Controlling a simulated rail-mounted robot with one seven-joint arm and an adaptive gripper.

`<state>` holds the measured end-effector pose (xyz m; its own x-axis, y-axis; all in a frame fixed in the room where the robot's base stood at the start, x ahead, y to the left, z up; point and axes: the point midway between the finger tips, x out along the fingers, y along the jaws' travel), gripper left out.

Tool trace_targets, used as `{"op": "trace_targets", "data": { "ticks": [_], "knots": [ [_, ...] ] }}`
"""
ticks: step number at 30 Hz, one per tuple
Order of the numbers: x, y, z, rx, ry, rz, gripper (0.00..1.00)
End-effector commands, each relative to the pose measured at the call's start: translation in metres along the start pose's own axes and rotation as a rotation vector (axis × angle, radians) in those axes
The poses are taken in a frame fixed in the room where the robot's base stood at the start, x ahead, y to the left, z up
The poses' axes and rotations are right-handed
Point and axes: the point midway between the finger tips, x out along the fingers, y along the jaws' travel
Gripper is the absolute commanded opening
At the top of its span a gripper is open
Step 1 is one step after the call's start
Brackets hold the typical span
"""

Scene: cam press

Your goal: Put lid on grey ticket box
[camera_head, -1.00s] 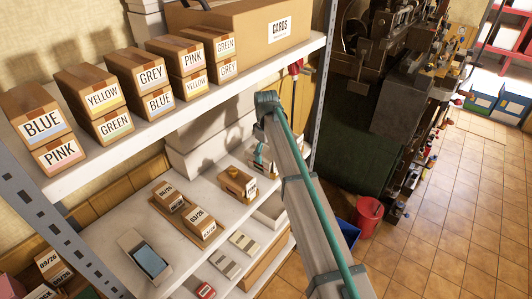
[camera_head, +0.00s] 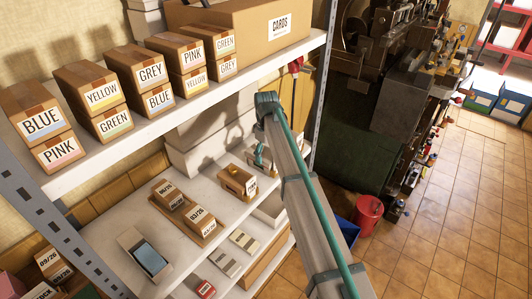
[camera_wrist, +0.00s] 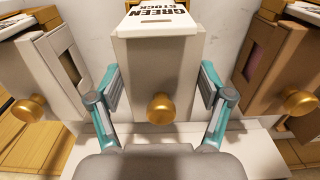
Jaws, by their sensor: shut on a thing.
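In the wrist view a plain grey piece (camera_wrist: 158,65) with a brass knob (camera_wrist: 161,108) fills the space between my fingers. My gripper (camera_wrist: 160,88) is shut on it, a teal finger at each side. I cannot tell whether this piece is the lid alone or part of the grey ticket box; what lies beneath it is hidden. In the head view my gripper (camera_head: 261,157) is over the middle shelf, and the arm hides much of what it holds.
A white box with a knob (camera_wrist: 28,108) stands to the left in the wrist view, a brown one (camera_wrist: 275,85) to the right. A white "GREEN STOCK" piece (camera_wrist: 157,18) is beyond. Labelled cartons (camera_head: 100,92) line the shelf above (camera_head: 210,97).

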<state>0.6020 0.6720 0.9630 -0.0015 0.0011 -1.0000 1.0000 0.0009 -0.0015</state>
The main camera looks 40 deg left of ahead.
Motion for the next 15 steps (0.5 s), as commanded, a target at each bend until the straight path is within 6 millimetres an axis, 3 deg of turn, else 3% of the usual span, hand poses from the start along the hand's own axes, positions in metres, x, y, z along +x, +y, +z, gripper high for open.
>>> {"op": "trace_targets", "data": {
  "ticks": [4,5,8,15],
  "knots": [
    [-0.0002,0.0000,0.0000,0.000,0.000,0.000,0.46],
    [-0.0003,0.0001,0.0000,0.000,0.000,0.000,0.83],
    [-0.0003,0.0001,0.0000,0.000,0.000,0.000,1.00],
    [-0.0003,0.0000,0.0000,0.000,0.000,0.000,1.00]
  ]
}}
